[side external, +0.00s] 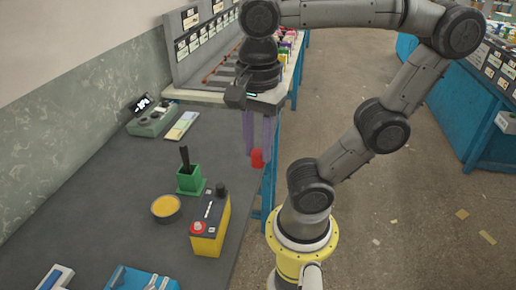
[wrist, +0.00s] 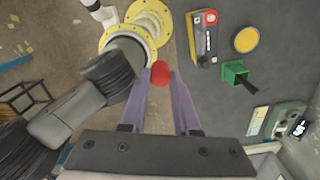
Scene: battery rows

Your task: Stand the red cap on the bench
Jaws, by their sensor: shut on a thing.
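The red cap (side external: 257,158) is held between the fingertips of my gripper (side external: 256,150), above the right edge of the bench (side external: 130,195). In the wrist view the cap (wrist: 160,74) sits between the tips of my gripper's two purple fingers (wrist: 160,80). My gripper is shut on it. The cap is in the air, clear of the bench top. A yellow and black battery (side external: 210,222) stands on the bench; a red round piece (side external: 198,228) shows on its near top end.
A green holder (side external: 190,180) with a black upright tool and a bowl of yellow stuff (side external: 165,207) stand near the battery. A meter (side external: 152,117) lies farther back. Blue items (side external: 138,278) lie at the front. Bare bench shows left of the bowl.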

